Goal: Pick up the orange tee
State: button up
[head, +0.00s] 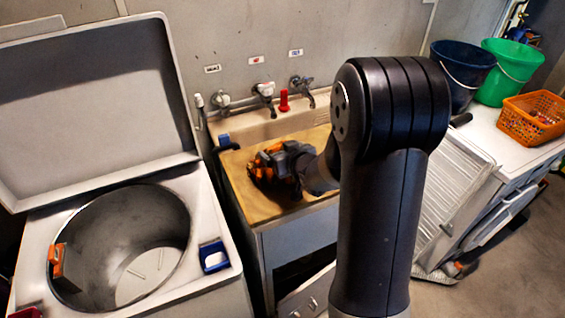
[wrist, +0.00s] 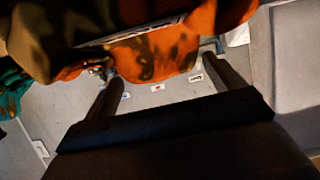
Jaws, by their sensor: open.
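The orange tee (head: 258,173) is a bunched orange and dark patterned cloth on the tan board over the sink. In the head view my gripper (head: 272,160) is at the tee and covers part of it. In the wrist view the orange tee (wrist: 150,52) fills the top middle, with dark blotches. My gripper's two fingers (wrist: 168,76) stand wide apart and open, with their tips close to the cloth's lower edge. I cannot tell whether the fingers touch it. My arm hides the right side of the board.
A tan board (head: 243,207) covers the sink below several wall taps. An open-lidded washer (head: 200,265) with an empty drum stands left. Blue (head: 462,72) and green (head: 512,70) buckets and an orange basket (head: 533,118) stand on the right counter. Teal cloth (wrist: 12,88) shows at the wrist view's left edge.

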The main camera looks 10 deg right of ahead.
jog(key=shift+x, duration=1.05)
jog(key=shift+c, duration=0.2)
jog(key=c, duration=1.4)
jog(key=shift+r, duration=0.1)
notch_tip(320, 180, up, 10)
jog(key=shift+p, duration=1.15)
